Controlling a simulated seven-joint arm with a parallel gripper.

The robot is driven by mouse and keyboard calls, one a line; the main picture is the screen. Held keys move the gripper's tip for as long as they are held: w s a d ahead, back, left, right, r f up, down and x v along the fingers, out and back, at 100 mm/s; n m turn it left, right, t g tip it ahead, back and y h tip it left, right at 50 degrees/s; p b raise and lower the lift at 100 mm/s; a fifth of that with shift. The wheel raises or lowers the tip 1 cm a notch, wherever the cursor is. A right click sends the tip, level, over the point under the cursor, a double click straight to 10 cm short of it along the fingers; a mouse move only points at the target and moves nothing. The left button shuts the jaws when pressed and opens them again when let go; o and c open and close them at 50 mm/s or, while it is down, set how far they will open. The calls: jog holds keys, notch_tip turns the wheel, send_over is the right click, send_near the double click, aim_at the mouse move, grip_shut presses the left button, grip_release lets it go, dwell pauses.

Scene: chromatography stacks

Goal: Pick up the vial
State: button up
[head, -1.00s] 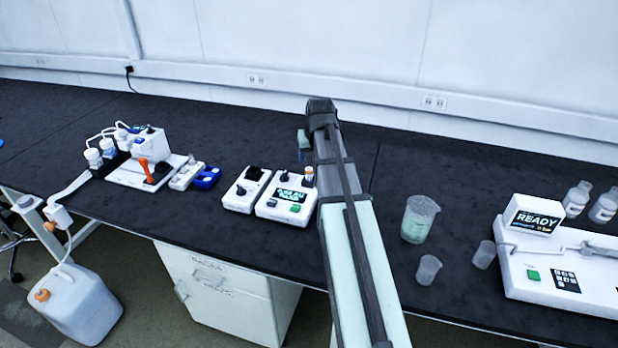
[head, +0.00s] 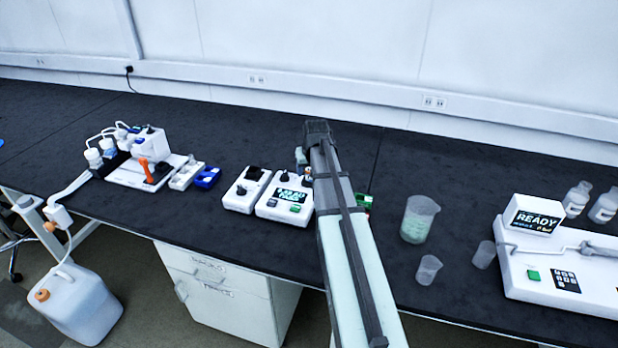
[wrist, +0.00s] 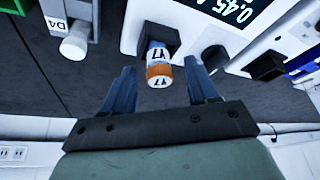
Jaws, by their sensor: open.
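The vial (wrist: 158,66), with an orange band, a blue band and a "Y7" label, sits in a dark holder (wrist: 158,36) on the white instrument in the wrist view. My gripper (wrist: 160,68) is open, with one dark blue finger on either side of the vial in the picture. Gaps show between the vial and both fingers; I cannot tell whether the tips are level with it in depth. In the head view my arm covers most of the gripper, and the vial (head: 307,173) shows only as a small shape beside the arm.
The white instrument (head: 284,204) has a display and knobs. A beaker (head: 419,220), smaller cups and a balance-like device reading "READY" (head: 535,222) stand to the right. The back of the bench is clear.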

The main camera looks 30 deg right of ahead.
jog(key=shift+w+f, duration=0.2)
jog(key=shift+f, duration=0.3)
grip_shut()
jog(key=shift+r, duration=0.15)
